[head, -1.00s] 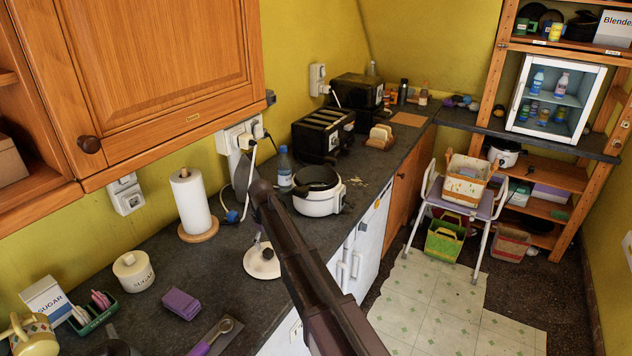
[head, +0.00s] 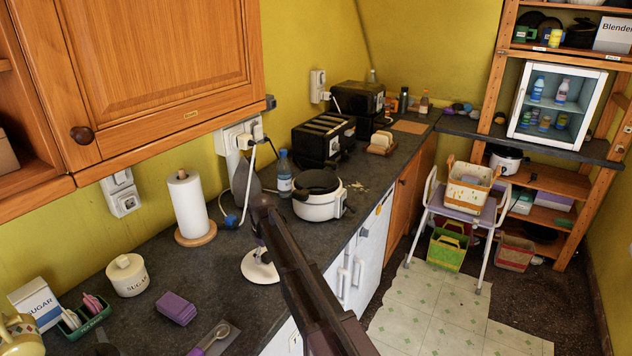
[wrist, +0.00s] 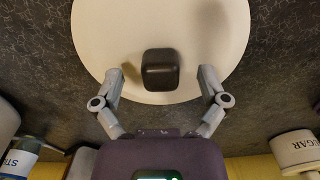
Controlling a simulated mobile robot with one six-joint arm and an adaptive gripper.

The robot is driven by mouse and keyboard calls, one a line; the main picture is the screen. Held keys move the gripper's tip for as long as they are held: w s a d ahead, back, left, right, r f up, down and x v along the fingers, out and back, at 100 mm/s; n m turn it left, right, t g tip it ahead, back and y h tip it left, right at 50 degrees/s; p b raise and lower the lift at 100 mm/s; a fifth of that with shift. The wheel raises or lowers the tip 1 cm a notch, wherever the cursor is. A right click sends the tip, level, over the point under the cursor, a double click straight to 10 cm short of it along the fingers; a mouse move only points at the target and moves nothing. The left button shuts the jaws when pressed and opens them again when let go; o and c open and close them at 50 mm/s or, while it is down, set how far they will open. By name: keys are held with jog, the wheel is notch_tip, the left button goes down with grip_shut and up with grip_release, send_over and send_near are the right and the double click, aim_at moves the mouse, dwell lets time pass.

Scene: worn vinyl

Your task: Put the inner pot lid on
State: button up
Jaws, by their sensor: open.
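The round white lid (head: 258,270) with a dark knob lies on the dark counter, partly hidden behind my arm in the head view. In the wrist view the lid (wrist: 105,45) fills the upper middle, its knob (wrist: 161,70) near the centre. My gripper (wrist: 162,73) is open, its fingertips to the left and right of the knob with a gap on each side. I cannot tell the height of the fingertips above the lid. The white cooker (head: 318,204) with a dark round opening stands farther along the counter, beyond the lid.
A paper towel roll (head: 188,203) and a sugar jar (head: 127,275) stand left of the lid. A purple block (head: 176,308) lies nearer. A water bottle (head: 284,174) stands beside the cooker, near a cable and the toaster (head: 323,137).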

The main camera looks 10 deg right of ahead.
dwell(0.6)
grip_shut()
jog(key=shift+r, duration=0.1)
jog(key=shift+s+r+p, duration=0.1)
jog(key=shift+r+p, duration=3.3)
jog(key=shift+p, duration=0.15)
